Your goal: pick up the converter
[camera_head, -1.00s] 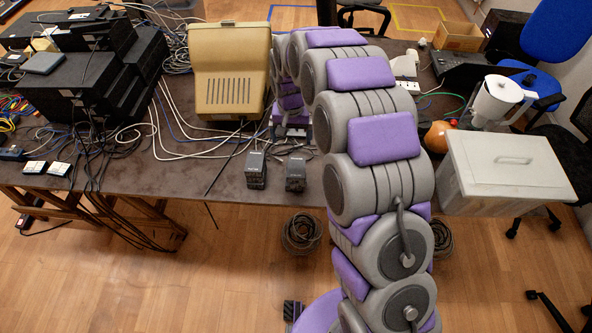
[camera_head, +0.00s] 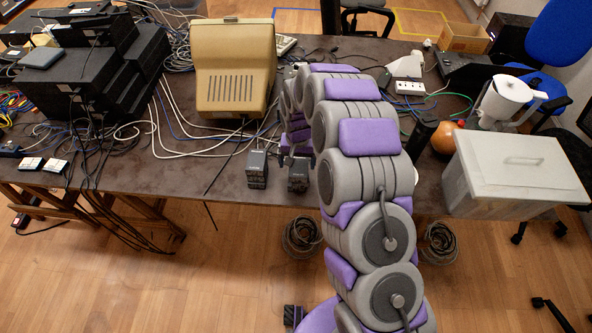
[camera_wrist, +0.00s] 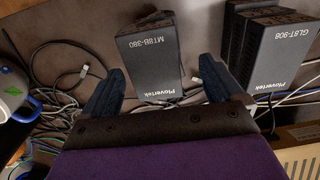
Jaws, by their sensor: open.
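Two small dark grey boxes stand on the table edge; no marking tells me which is the converter. The one labelled MT8B-380 (camera_wrist: 152,62) is straight ahead of my gripper (camera_wrist: 161,66) in the wrist view, appearing between the fingers, which are open and do not visibly touch it. It seems to be the right-hand box (camera_head: 298,174) in the head view. The GL8T-908 box (camera_wrist: 270,50) is right of the fingers in the wrist view and seems to be the left-hand box (camera_head: 257,168) in the head view. My arm mostly hides the gripper in the head view.
A beige monitor (camera_head: 233,70) stands behind the boxes. Loose cables surround them. Black equipment (camera_head: 80,80) is stacked at left. A lidded plastic bin (camera_head: 515,170), a jug (camera_head: 497,100) and an orange round object (camera_head: 445,138) are at right. A mug (camera_wrist: 14,95) is left in the wrist view.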

